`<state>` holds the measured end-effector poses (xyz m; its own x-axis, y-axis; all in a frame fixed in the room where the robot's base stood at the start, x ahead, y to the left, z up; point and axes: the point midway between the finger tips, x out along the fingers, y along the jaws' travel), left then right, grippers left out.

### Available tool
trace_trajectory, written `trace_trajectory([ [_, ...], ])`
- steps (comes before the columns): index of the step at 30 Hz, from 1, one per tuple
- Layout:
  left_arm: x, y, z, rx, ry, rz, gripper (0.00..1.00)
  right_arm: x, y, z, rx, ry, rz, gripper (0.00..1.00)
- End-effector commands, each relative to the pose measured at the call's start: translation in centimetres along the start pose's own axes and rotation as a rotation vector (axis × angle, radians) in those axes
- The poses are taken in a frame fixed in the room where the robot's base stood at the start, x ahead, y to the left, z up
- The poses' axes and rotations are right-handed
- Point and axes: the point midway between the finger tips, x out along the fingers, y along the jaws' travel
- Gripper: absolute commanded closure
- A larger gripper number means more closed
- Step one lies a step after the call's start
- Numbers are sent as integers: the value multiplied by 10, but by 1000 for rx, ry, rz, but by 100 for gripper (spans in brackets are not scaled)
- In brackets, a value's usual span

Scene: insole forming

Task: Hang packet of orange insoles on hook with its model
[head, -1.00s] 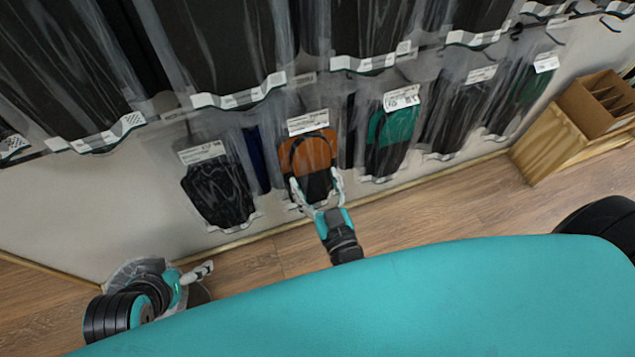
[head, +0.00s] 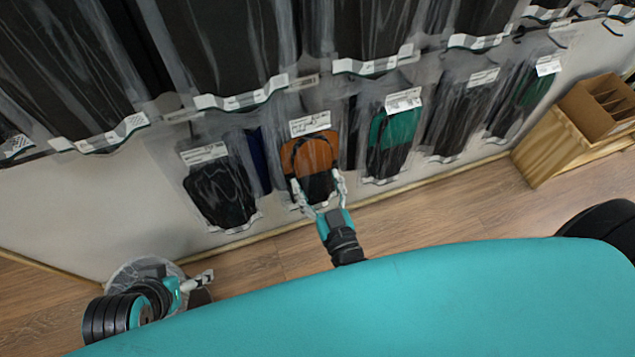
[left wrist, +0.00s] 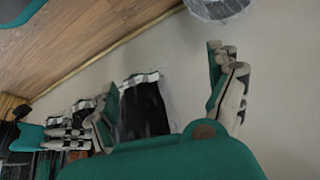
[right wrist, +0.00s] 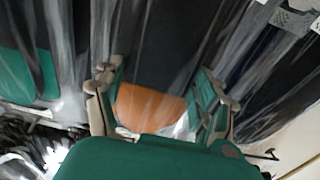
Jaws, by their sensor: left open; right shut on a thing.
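The packet of orange insoles (head: 320,152) is a clear bag with a white label at its top, in the lower row on the wall in the head view. My right gripper (head: 318,180) is shut on its lower part, with a finger at each side. The orange part (right wrist: 150,107) shows between the fingers in the right wrist view. The hook at the packet's top is hidden, so I cannot tell whether it hangs. My left gripper (head: 203,278) is low at the left, away from the packets; in the left wrist view (left wrist: 165,70) its fingers are apart and empty.
A black packet (head: 220,192) hangs left of the orange one and a green-and-black packet (head: 390,140) right of it. Larger dark packets (head: 225,45) hang above. A wooden box (head: 560,135) stands at the right. A round transparent bin (head: 135,270) is by my left arm.

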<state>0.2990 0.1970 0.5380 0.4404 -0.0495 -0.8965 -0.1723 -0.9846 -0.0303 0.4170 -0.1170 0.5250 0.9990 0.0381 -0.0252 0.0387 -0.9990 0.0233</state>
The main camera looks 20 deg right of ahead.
Motion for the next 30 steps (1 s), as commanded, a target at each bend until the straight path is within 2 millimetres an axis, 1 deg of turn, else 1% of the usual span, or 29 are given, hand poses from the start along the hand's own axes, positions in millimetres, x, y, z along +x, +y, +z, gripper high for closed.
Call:
trace_trajectory([
  [5, -1, 0, -2, 0, 4, 0, 9, 0, 0, 0, 0, 1, 0, 68],
  [11, -2, 0, 2, 0, -20, 0, 9, 0, 0, 0, 0, 1, 0, 68],
  [21, -4, -1, 21, -3, -90, -1, 9, 0, 0, 0, 0, 2, 0, 68],
  [30, -6, -2, 28, -5, -125, -3, 9, 0, 0, 1, 0, 1, 0, 68],
])
